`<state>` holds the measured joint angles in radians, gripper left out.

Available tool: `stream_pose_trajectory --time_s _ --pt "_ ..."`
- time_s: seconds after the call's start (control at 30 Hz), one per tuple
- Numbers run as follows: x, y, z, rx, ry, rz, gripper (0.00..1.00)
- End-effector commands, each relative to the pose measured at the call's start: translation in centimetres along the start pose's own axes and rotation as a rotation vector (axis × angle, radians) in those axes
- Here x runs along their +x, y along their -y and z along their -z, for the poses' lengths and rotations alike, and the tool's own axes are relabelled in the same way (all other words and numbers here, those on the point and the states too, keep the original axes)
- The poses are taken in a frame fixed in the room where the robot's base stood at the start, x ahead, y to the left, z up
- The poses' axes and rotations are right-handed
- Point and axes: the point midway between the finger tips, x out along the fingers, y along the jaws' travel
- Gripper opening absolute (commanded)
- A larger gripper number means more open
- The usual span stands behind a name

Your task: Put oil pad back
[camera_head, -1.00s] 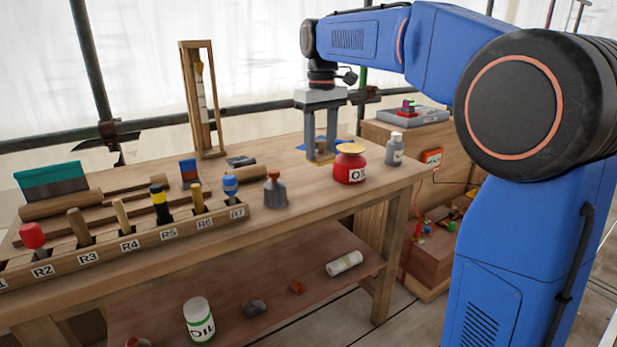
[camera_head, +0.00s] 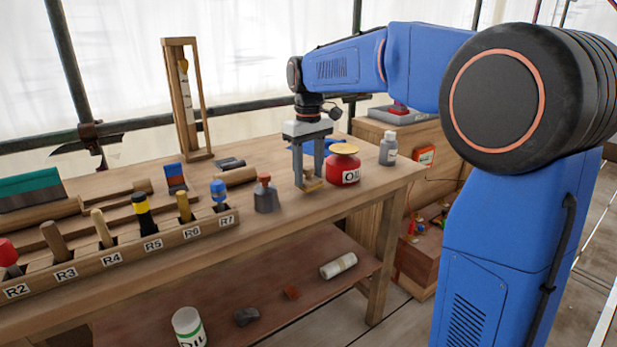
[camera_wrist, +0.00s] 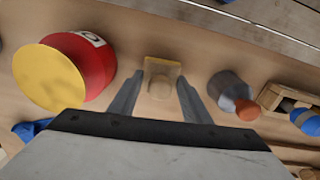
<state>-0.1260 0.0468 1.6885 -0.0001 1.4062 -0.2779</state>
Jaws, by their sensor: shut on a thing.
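My gripper (camera_head: 308,186) is shut on a small tan block-like pad (camera_head: 312,184), which I take to be the oil pad. The pad also shows between the fingers in the wrist view (camera_wrist: 162,68). I cannot tell if the pad touches the bench. The red OIL pot (camera_head: 342,170) with a flat yellow top stands just right of my gripper; in the wrist view the red pot (camera_wrist: 92,62) is left of the fingers.
A grey bottle with a red-brown top (camera_head: 266,196) stands close left of my gripper. The labelled tool rack (camera_head: 150,245) lies further left. A grey bottle (camera_head: 388,150) stands right of the pot. A blue cloth-like patch (camera_head: 322,145) lies behind my gripper on the workbench (camera_head: 390,182).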

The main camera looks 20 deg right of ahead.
Motion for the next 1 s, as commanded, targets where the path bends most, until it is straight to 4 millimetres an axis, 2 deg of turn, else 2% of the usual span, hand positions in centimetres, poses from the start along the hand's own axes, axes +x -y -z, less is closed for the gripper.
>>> stream_pose_trajectory --time_s 0.13,0.47,0.5,0.57,0.6,0.87,1.0 --pt "1.4 0.0 0.0 0.000 0.001 0.000 0.23" --pt "1.6 0.0 0.0 0.000 0.001 0.000 0.22" --pt "1.7 0.0 0.0 0.000 0.001 0.000 0.46" --pt "1.7 0.0 0.0 0.000 0.000 0.000 0.60" --pt "1.7 0.0 0.0 0.000 0.000 0.000 0.63" --pt "1.6 0.0 0.0 0.000 0.000 0.000 0.63" --pt "0.9 0.0 0.0 0.000 -0.001 0.000 0.63"
